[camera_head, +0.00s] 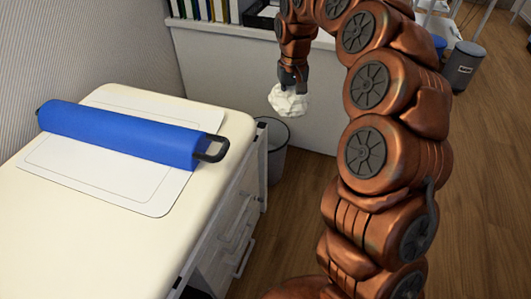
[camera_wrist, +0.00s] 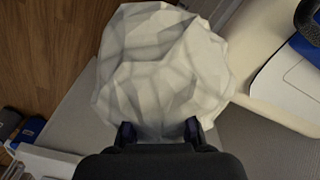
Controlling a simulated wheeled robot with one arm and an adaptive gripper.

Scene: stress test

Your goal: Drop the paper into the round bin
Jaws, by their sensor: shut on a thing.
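A crumpled white paper ball (camera_head: 288,101) hangs from my gripper (camera_head: 293,80) in the head view. In the wrist view the paper (camera_wrist: 160,65) fills the upper middle, and the fingertips of my gripper (camera_wrist: 160,132) are closed on its near side. A grey round bin (camera_head: 276,163) stands on the floor beside the cabinet, partly hidden by the cabinet's corner. The paper is above the bin's area in the picture, apart from it. The inside of the bin is mostly hidden.
A cream cabinet (camera_head: 215,210) at left carries a white mat (camera_head: 150,196) and a blue roller with black handles (camera_head: 120,132). A low grey partition (camera_head: 215,65) stands behind. Another dark bin (camera_head: 463,66) and a blue one (camera_head: 439,46) stand far right. Wooden floor is clear between.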

